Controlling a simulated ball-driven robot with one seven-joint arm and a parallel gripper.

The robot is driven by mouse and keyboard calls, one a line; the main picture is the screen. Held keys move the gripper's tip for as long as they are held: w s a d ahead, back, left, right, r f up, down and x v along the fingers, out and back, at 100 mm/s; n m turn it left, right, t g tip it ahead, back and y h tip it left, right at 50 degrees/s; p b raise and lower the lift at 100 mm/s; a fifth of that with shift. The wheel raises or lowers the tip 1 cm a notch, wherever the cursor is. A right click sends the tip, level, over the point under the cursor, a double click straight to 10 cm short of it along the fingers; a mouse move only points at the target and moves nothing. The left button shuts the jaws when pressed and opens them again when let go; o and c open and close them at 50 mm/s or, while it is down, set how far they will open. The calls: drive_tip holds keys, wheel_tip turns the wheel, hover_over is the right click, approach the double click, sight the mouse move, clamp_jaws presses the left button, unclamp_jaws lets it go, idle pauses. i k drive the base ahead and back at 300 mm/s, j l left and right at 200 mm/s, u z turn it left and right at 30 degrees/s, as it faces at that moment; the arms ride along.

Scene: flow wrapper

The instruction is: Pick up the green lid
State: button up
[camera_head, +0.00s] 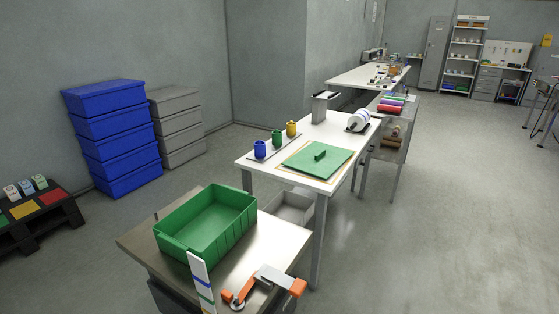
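The green lid (304,164) is a flat square panel with a raised bar handle (320,152) on its top. It lies flat near the front right end of the white table (266,178), on a thin tan-edged sheet or board. Nothing covers the lid from this view.
Blue, green and yellow containers (277,138) stand on a strip left of the lid. A white roll (359,120) is behind it. A green bin (208,226) and an orange-and-grey tool (265,284) sit on the nearer metal table. Open floor (440,220) lies to the right.

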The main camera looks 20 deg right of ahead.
sight(320, 160)
drive_tip(key=i+l+u, duration=0.35)
drive_tip(key=l+u, duration=0.2)
drive_tip(key=l, duration=0.15)
drive_tip(key=i+l+u, duration=0.25)
drive_tip(key=l, duration=0.2)
drive_tip(key=k+j, duration=0.05)
drive_tip(key=k, duration=0.05)
